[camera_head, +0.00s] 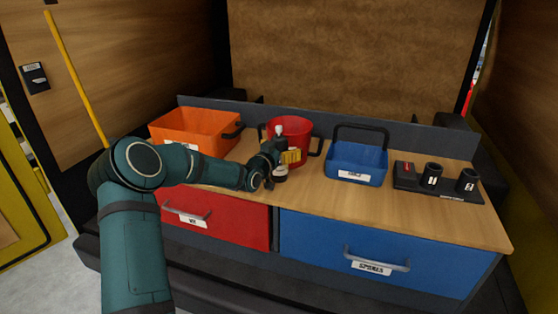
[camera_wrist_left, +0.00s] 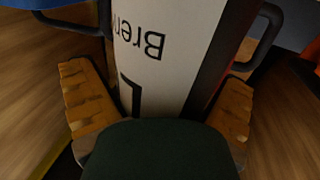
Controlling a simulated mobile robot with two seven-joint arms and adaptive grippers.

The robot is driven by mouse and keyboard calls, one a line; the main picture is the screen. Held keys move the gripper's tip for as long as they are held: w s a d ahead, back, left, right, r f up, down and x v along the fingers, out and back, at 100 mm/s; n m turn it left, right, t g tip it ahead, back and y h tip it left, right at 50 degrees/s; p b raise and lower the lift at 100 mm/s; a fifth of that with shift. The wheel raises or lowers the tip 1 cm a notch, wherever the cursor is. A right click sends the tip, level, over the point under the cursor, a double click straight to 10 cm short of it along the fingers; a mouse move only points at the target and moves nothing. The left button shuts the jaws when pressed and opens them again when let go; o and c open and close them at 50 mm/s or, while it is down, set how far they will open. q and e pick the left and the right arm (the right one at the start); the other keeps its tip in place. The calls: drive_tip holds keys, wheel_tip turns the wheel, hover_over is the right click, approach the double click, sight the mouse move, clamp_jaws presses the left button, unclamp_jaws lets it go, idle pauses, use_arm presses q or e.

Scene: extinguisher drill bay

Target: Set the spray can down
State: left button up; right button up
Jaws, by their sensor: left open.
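The spray can (camera_head: 280,175) stands upright on the wooden worktop, in front of the red bucket, with its white top showing above my gripper. In the left wrist view the can (camera_wrist_left: 165,50) shows a white label with upside-down letters and a dark side. My left gripper (camera_head: 284,160) is open around the can's middle. Its two orange-brown finger pads lie on either side of the can in the left wrist view (camera_wrist_left: 162,108). The gripper hides part of the can in the head view. My right gripper is not in view.
The red bucket (camera_head: 297,126) is close behind the can. An orange bin (camera_head: 190,130) stands to the left, a blue basket (camera_head: 355,177) to the right. A dark holder (camera_head: 437,187) with black cups is further right. The worktop (camera_head: 330,202) is clear in front.

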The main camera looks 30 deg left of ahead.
use_arm(q)
drive_tip(key=c, duration=1.5)
drive_tip(key=shift+c, duration=0.2)
drive_tip(key=shift+r, duration=0.15)
